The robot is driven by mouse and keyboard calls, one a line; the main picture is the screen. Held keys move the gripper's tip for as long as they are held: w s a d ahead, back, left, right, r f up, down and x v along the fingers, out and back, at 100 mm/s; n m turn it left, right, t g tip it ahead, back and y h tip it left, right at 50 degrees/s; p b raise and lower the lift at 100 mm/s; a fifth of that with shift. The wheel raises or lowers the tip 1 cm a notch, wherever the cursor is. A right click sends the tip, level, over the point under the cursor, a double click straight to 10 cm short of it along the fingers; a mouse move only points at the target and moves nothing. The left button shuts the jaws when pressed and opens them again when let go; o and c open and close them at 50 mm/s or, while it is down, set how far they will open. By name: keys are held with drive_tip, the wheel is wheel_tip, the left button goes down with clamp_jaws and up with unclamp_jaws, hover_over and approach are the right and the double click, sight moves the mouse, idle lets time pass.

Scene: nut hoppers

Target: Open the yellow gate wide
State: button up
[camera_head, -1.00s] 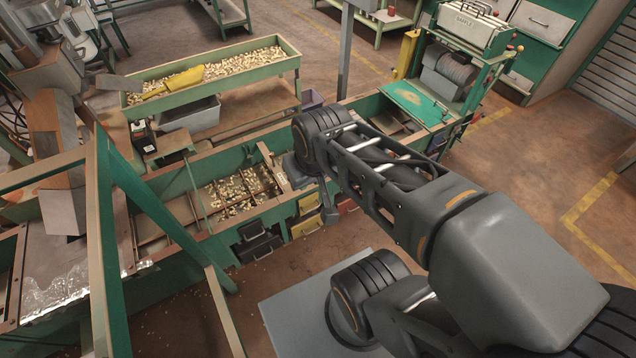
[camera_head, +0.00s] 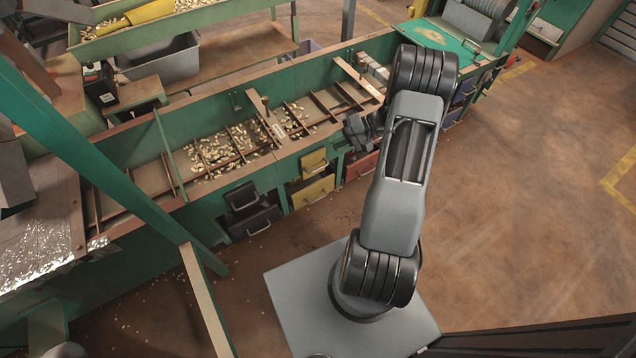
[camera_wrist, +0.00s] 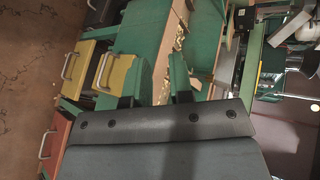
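Two yellow fronts with metal handles sit on the near side of the green trough: an upper one (camera_head: 314,160) and a larger lower one (camera_head: 312,191). They also show in the wrist view, as a yellow front (camera_wrist: 119,75) nearer the fingers and another yellow front (camera_wrist: 82,68) left of it. I cannot tell which is the gate; both look shut. My gripper (camera_head: 362,131) is beside the trough, right of the yellow fronts and apart from them.
Black fronts (camera_head: 252,222) are to the left of the yellow ones and a red front (camera_head: 361,165) to the right. The green trough (camera_head: 150,150) has dividers and nuts inside. A green post (camera_head: 100,160) stands at left. The floor (camera_head: 520,200) at right is clear.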

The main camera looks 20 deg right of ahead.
sight(318, 169)
drive_tip(key=s+d+f+m+t+y+b, duration=0.1)
drive_tip(key=d+f+m+t+b, duration=0.2)
drive_tip(key=f, duration=0.7)
drive_tip(key=d+f+m+t+b, duration=0.1)
drive_tip(key=d+f+t+b, duration=0.3)
drive_tip(key=f, duration=0.6)
drive_tip(key=b+x, duration=0.1)
drive_tip(key=x, duration=0.7)
drive_tip(key=b+x, duration=0.1)
drive_tip(key=x, duration=0.4)
drive_tip(key=shift+w+f+b, duration=0.1)
drive_tip(key=shift+f+b, duration=0.2)
drive_tip(key=shift+b, duration=0.05)
clamp_jaws()
